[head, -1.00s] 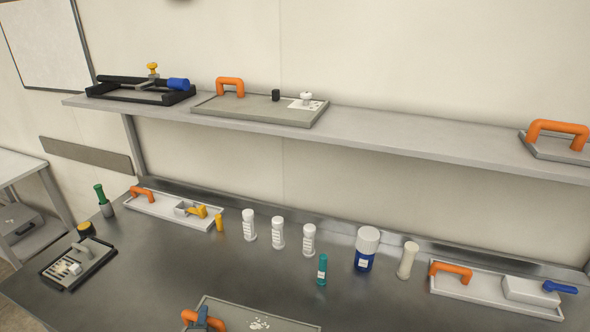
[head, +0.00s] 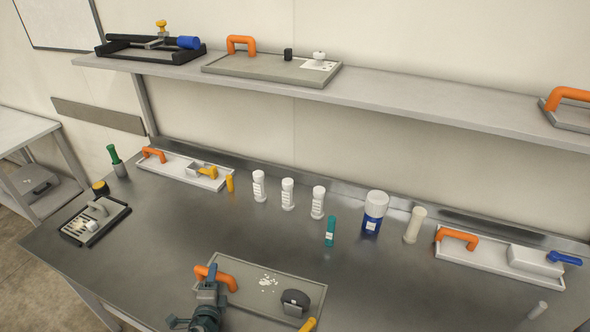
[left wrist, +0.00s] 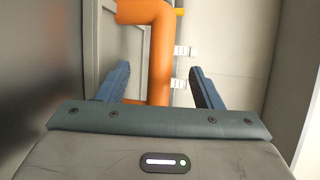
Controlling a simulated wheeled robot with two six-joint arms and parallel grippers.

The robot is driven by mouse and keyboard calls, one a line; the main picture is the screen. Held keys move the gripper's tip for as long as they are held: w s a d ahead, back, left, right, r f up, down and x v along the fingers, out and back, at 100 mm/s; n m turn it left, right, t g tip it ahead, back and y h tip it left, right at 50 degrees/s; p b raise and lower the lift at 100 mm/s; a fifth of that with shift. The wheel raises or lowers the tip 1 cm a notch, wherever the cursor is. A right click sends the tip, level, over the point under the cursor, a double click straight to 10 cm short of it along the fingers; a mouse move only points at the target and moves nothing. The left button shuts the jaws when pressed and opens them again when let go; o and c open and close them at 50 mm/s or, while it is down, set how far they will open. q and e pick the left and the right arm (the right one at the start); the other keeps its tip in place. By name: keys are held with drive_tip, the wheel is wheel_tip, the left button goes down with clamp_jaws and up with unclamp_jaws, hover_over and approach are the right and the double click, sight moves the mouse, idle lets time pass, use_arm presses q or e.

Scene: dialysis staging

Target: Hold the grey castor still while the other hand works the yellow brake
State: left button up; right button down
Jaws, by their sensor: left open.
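The grey castor (head: 294,301), a dark wheel with a bracket, stands at the right end of a grey tray (head: 240,264) near the front of the bench. Its yellow brake (head: 308,325) shows at the tray's front edge, partly cut off by the picture. The tray has an orange handle (head: 222,274) at its left end. My left gripper (head: 209,283) is open at this handle. In the left wrist view the handle (left wrist: 160,60) shows between its two open fingers. I cannot tell whether they touch it. My right gripper is not in view.
White bottles (head: 287,194), a teal tube (head: 330,231) and a blue-and-white jar (head: 373,212) stand behind the tray. A white tray (head: 480,262) lies at right, another (head: 180,170) at back left. A dark tray (head: 110,222) is at left. A shelf (head: 420,113) runs above.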

use_arm(q)
drive_tip(key=shift+s+d+r, duration=0.1)
drive_tip(key=shift+s+r, duration=0.05)
drive_tip(key=shift+s, duration=0.8)
drive_tip(key=shift+s+d+r, duration=0.1)
drive_tip(key=shift+s+r, duration=0.1)
drive_tip(key=shift+s, duration=0.75)
drive_tip(key=shift+s+r, duration=0.15)
drive_tip(key=shift+s, duration=0.8)
